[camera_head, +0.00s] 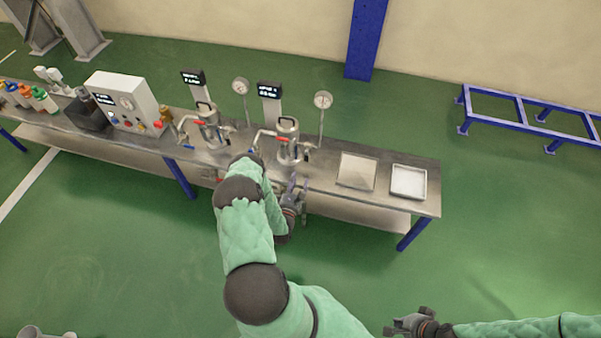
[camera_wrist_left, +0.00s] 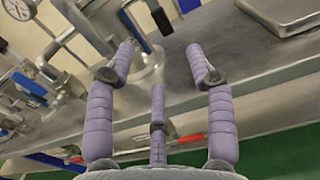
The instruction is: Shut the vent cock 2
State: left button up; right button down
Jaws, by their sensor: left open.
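Two metal vessels with pipes, valves and coloured handles stand on the bench: a left vessel (camera_head: 211,130) and a right vessel (camera_head: 288,143). A red handle (camera_head: 282,139) shows on the right vessel. In the left wrist view, a blue handle (camera_wrist_left: 135,30) lies by the left fingertip, close to a vessel's base. Which handle belongs to vent cock 2 I cannot tell. My left gripper (camera_head: 298,189) is open and empty at the bench's front edge, right of and in front of the right vessel. My right gripper (camera_head: 410,324) is far off at lower right; its fingers are unclear.
Two gauges (camera_head: 240,87) (camera_head: 323,100) stand on stems behind the vessels. A control box (camera_head: 125,100) is at left. A flat plate (camera_head: 357,171) and a white tray (camera_head: 409,181) lie on the bench's right end. My left arm hides part of the bench's front.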

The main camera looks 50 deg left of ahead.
pick_arm(q)
jog(key=shift+v, duration=0.95)
